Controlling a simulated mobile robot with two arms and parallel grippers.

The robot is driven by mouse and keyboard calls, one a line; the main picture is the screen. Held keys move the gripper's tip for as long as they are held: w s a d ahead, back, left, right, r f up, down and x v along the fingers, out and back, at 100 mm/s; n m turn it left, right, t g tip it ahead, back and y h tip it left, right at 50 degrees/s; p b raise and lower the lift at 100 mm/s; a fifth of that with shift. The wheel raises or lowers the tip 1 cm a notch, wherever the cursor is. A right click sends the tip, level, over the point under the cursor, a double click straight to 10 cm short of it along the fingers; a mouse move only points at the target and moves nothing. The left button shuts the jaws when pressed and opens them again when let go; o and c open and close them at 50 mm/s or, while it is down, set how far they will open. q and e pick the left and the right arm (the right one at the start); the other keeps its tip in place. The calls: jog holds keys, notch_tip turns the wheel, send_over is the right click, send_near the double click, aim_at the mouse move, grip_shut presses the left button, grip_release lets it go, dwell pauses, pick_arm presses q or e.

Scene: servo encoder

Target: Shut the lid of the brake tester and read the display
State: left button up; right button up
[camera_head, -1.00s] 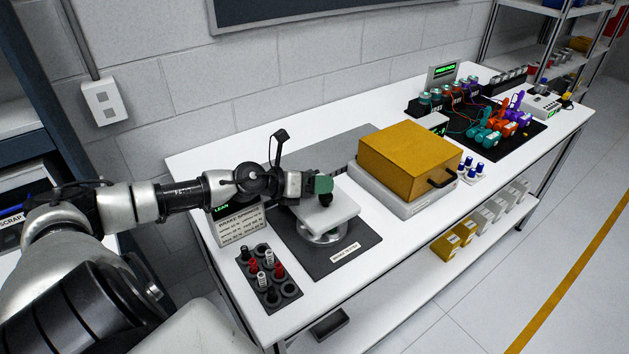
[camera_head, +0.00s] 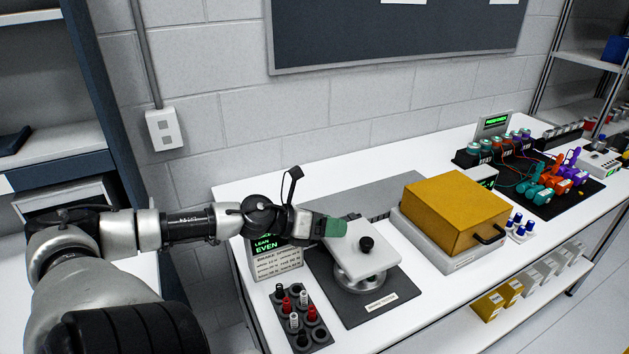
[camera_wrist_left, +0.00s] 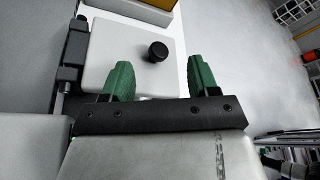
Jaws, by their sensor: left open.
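My left gripper (camera_head: 333,228) is left of the box, at the left edge of a white plate with a black knob (camera_head: 367,243). In the left wrist view its green fingers (camera_wrist_left: 159,63) are spread and empty, with the knob beyond them. My right gripper is not in view.
A display sign (camera_head: 272,255) reading "LEAN EVEN" stands behind a rack of red, white and black pegs (camera_head: 300,318). Blue-capped pieces (camera_head: 519,228) stand right of the box. Wired coloured devices (camera_head: 540,195) fill the far right end.

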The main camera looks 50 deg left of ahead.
pick_arm(q)
jog(key=p+v, duration=0.1)
jog(key=v, duration=0.2)
jog(key=shift+s+a+r, duration=0.1)
jog(key=shift+s+a, duration=0.05)
jog(key=shift+s, duration=0.15)
dwell(1.2)
